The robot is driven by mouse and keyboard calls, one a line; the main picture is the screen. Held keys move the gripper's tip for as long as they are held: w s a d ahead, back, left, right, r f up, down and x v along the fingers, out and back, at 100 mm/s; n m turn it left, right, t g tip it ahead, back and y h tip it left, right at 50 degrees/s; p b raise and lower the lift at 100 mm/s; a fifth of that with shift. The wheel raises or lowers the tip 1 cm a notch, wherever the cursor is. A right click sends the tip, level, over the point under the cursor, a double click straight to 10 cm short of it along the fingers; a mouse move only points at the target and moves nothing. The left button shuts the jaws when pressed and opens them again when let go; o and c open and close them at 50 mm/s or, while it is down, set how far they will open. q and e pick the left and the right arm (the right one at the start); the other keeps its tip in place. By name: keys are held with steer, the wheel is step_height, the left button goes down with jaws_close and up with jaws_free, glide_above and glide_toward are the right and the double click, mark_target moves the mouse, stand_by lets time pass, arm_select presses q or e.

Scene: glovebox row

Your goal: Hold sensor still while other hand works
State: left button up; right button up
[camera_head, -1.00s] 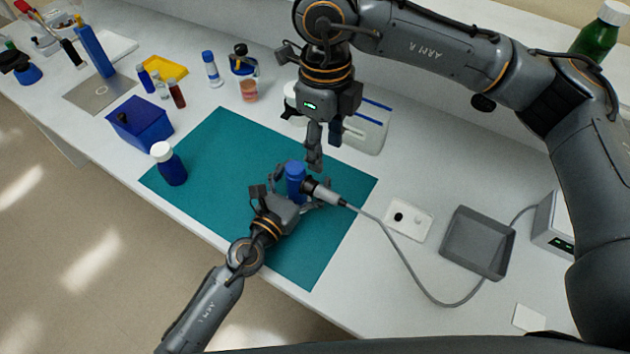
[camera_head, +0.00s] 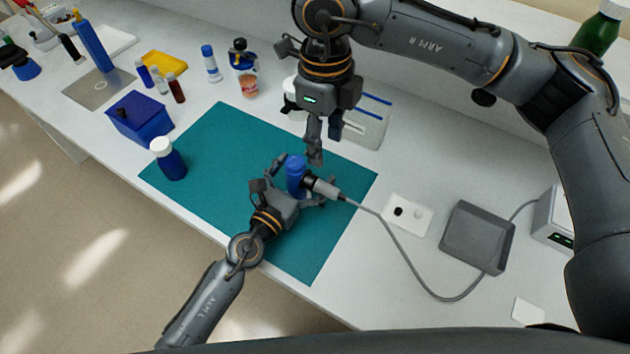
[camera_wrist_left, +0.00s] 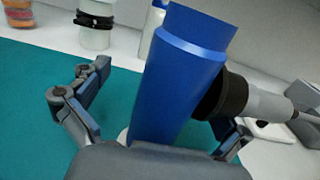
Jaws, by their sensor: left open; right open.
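The sensor is a blue cylinder (camera_head: 296,176) with a black collar and a grey cable plug (camera_head: 326,188) on its right side. It stands over the teal mat (camera_head: 215,150). My left gripper (camera_head: 297,187) is open around the lower part of the sensor. In the left wrist view the blue body (camera_wrist_left: 178,75) stands between the spread fingers (camera_wrist_left: 160,115), tilted in the picture. The left finger is clearly apart from it; the right finger is partly hidden behind the plug. My right gripper (camera_head: 314,150) is open and empty, pointing down just behind and above the sensor.
A grey cable (camera_head: 398,252) runs from the plug to a box (camera_head: 555,222) at the right. A grey tray (camera_head: 478,237) and a white plate (camera_head: 407,214) lie right of the mat. A white-capped blue bottle (camera_head: 169,160) stands on the mat's left. A blue box (camera_head: 140,118) is beyond.

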arm_select(q)
steer(key=v, duration=1.2)
